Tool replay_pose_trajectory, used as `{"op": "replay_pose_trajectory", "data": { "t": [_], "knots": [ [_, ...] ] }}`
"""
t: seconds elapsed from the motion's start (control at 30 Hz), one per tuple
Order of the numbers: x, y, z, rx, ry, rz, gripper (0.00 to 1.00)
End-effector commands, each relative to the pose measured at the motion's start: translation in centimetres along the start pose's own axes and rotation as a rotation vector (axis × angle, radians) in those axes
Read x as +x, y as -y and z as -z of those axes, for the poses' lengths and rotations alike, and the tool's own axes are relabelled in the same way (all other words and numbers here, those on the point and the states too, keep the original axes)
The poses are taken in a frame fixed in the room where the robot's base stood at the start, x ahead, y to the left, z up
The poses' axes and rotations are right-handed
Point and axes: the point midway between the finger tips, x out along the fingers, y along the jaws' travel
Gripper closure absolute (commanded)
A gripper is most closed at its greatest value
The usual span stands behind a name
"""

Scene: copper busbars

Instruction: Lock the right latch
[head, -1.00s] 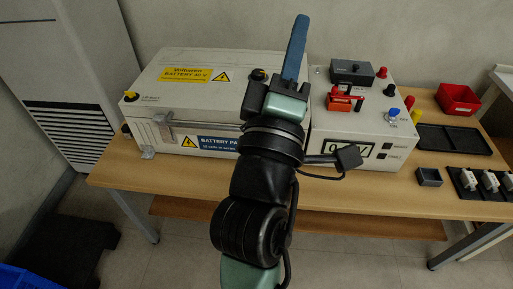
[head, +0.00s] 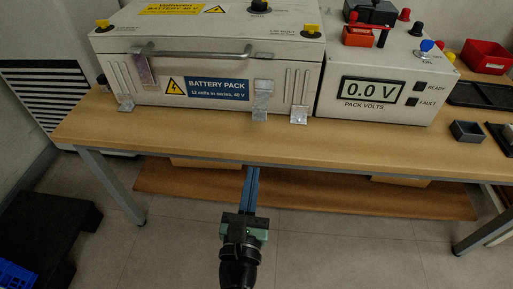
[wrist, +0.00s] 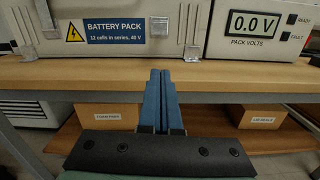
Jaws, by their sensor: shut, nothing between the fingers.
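The white battery pack case (head: 215,55) stands on the bench with its lid down. The right latch is a grey metal plate (head: 263,92) on the case front, right of the blue battery label; it also shows in the wrist view (wrist: 158,26). The left latch plate (head: 144,69) is near the left end of the handle. I cannot tell whether either latch is engaged. My gripper (head: 253,172) is shut and empty, its blue fingers together, in front of and below the bench edge. In the wrist view the fingertips (wrist: 160,73) point toward the case below the right latch.
The wooden bench top (head: 200,138) has a clear strip before the case. A metal handle bar (head: 195,53) crosses the front, and small metal brackets (head: 299,115) stick out at its foot. The meter box (head: 385,75), reading 0.0 V, stands to the right. A shelf lies below.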

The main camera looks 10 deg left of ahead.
Motion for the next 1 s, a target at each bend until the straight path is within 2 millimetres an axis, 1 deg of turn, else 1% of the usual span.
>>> {"op": "replay_pose_trajectory", "data": {
  "t": [0.03,0.13,0.57,0.67,0.77,1.0],
  "knots": [
    [-0.3,-0.1,1.3,-0.029,-0.010,-0.005,1.00],
    [-0.6,-0.2,2.1,-0.066,-0.019,-0.010,1.00],
    [-0.3,-0.2,2.0,-0.073,-0.020,-0.010,1.00],
    [0.4,-0.2,2.0,-0.071,-0.020,-0.010,1.00],
    [1.7,-0.2,1.9,-0.072,-0.018,-0.010,1.00],
    [6.0,-0.2,2.1,-0.071,-0.017,-0.010,1.00]
  ]
}}
